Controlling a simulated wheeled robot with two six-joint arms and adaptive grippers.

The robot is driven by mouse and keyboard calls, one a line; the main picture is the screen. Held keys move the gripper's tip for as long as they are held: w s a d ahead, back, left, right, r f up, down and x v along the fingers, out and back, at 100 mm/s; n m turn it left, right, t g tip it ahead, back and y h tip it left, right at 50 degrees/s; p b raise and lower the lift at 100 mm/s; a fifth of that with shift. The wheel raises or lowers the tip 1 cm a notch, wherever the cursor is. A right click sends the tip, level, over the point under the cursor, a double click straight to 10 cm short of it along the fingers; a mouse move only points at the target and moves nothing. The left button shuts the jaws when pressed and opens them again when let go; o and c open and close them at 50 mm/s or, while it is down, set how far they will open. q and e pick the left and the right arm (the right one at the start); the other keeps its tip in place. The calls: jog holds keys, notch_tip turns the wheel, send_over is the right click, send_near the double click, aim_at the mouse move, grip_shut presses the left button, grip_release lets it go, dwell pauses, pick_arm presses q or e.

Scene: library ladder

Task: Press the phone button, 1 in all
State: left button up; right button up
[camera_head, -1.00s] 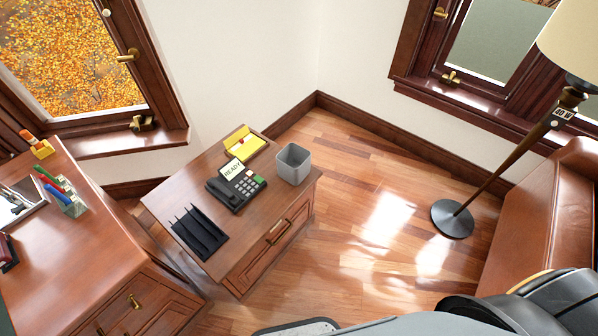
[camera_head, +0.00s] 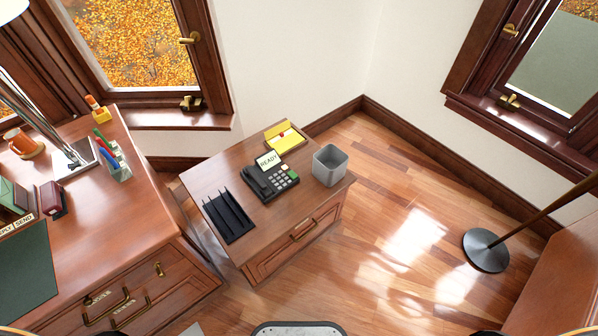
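A dark desk phone (camera_head: 271,182) sits on a small wooden cabinet (camera_head: 208,177) in the middle of the head view. It has a handset on its left side, a raised display reading READY, a keypad, and a light key and a green key on its right side. Nothing covers the phone. Neither of my grippers can be made out in the view, and none is near the phone.
On the cabinet, a black tray (camera_head: 228,216) lies left of the phone, a yellow note holder (camera_head: 286,138) behind it and a grey bin (camera_head: 330,165) to its right. A larger desk (camera_head: 110,230) stands left. Floor to the right is clear up to a lamp base (camera_head: 486,250).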

pick_arm(q)
jog(key=shift+s, duration=0.25)
jog(key=c, duration=0.5)
grip_shut()
jog(key=shift+w, duration=0.1)
